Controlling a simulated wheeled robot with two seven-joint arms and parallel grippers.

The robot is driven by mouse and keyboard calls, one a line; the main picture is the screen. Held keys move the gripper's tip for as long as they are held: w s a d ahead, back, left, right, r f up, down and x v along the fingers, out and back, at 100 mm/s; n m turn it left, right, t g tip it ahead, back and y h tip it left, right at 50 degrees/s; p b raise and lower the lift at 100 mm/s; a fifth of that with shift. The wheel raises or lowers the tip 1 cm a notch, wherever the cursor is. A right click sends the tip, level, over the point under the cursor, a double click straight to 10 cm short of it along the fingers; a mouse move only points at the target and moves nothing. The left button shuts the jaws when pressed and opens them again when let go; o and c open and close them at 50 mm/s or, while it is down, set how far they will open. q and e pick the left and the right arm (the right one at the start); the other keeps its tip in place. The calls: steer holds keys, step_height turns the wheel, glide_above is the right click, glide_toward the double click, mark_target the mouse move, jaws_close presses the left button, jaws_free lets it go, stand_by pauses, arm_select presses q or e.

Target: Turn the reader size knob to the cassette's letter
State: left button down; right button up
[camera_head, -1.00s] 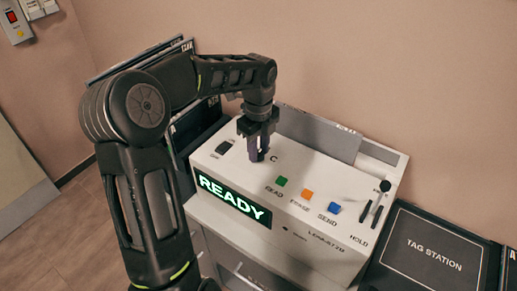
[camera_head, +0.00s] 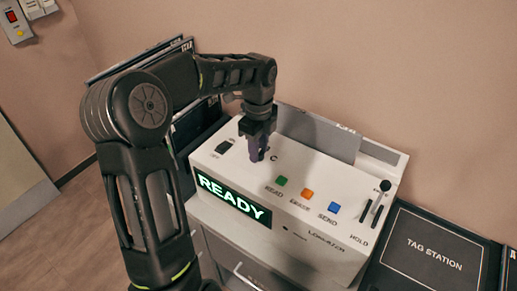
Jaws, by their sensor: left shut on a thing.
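The white reader (camera_head: 317,222) stands in the middle, with a lit green READY display (camera_head: 233,201) on its front. Its top has a green READ button (camera_head: 281,181), an orange button (camera_head: 307,194) and a blue SEND button (camera_head: 335,207). My left gripper (camera_head: 257,155) points down at the reader's top, left of the green button, and is shut on the size knob. The knob is mostly hidden by the fingers. A letter C (camera_head: 274,157) shows just right of the fingers; other letters are hidden. My right gripper is not in view.
A black power switch (camera_head: 224,147) sits on the reader's left. A HOLD slider (camera_head: 381,197) is at its right end. A dark TAG STATION mat (camera_head: 436,253) lies to the right. Dark cassettes or panels (camera_head: 194,121) stand behind my left arm.

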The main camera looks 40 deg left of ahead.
arm_select(q)
steer(key=n, duration=0.5)
steer(key=shift+b, duration=0.3)
steer(key=n, duration=0.5)
steer(key=c, duration=1.1)
jaws_free()
steer(key=shift+o, duration=0.2)
steer(key=shift+r+b, duration=0.6)
steer(key=shift+r, duration=3.3)
